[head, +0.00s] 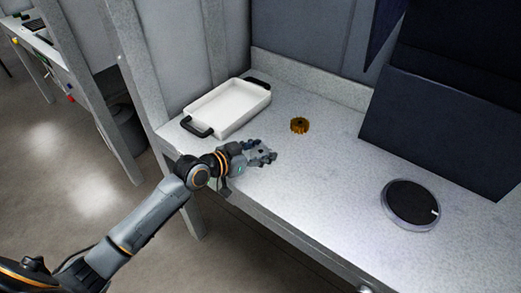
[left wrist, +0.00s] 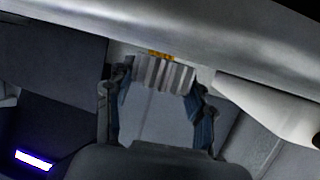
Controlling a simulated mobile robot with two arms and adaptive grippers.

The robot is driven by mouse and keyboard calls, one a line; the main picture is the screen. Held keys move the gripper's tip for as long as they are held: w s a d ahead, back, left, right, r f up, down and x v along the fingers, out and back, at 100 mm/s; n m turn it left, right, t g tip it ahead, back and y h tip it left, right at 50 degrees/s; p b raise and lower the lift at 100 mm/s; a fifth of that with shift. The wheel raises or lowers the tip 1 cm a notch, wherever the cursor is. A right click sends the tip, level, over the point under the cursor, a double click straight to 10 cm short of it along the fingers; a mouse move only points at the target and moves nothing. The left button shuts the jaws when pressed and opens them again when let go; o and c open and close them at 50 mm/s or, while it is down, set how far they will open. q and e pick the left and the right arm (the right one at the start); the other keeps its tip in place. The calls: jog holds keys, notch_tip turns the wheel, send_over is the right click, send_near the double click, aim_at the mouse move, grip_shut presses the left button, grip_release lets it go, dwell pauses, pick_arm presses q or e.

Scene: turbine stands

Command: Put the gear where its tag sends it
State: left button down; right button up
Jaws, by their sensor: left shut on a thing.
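In the head view the held gear is hard to make out among the grey fingers. A golden-brown gear (head: 300,125) lies on the bench just beyond the gripper, apart from it. A small yellow patch (left wrist: 160,54) shows past the held gear; I cannot read any tag. My right gripper is out of view.
A white tray (head: 203,101) with black handles stands at the bench's back left. A black disc with a grey rim (head: 411,205) lies at the right. A dark panel (head: 430,145) rises behind it. The bench top (head: 320,180) between them is clear.

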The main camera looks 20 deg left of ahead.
pick_arm(q)
jog(key=shift+f, duration=0.25)
jog(key=shift+c, duration=2.1)
grip_release()
jog(key=shift+o, duration=0.8)
jog(key=shift+f, duration=0.1)
jog(key=shift+s, duration=0.1)
